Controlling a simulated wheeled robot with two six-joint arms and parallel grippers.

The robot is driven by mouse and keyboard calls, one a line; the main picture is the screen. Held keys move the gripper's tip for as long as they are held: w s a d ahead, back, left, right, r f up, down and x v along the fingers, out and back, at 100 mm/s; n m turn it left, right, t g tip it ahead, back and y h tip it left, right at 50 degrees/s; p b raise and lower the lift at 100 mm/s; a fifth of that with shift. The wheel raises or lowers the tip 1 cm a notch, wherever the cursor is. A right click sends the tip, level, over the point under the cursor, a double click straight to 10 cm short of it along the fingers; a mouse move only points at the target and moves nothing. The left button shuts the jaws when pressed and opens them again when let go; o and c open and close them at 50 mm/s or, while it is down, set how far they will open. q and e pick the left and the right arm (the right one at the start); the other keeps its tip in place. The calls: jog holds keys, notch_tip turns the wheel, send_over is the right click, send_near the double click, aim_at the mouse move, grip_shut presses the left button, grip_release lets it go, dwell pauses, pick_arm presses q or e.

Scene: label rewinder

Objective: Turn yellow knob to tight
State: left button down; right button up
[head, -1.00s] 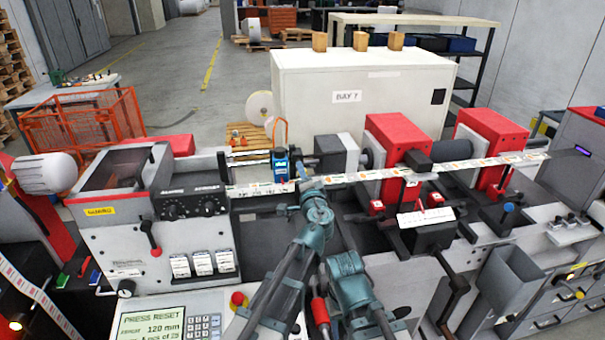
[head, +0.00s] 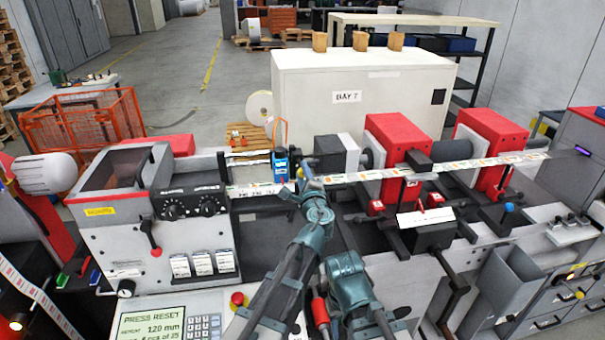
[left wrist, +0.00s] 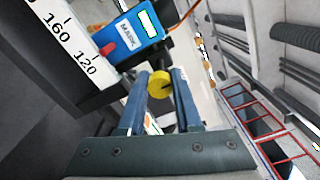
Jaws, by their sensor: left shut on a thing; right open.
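The yellow knob (left wrist: 160,85) is small and round, with a dark mark on its face. It sits beside a blue box (left wrist: 137,30) labelled MARK, which has a small lit display. My left gripper (left wrist: 160,92) is shut on the knob, one finger on each side. In the head view, my left gripper (head: 302,176) reaches the blue box (head: 280,165) on the rail, and the knob cannot be made out there. My right gripper (head: 345,265) is low in the middle, apart from the blue box; its fingertips are hard to make out.
A white scale (left wrist: 75,45) reading 160 and 120 runs beside the blue box, with a red pointer (left wrist: 108,48). The printed label web (head: 440,168) crosses the machine at right. A control panel (head: 165,325) reads PRESS RESET at lower left.

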dwell(0.3)
pick_arm(q)
jog(key=c, duration=0.6)
grip_release()
jog(key=shift+s, duration=0.1)
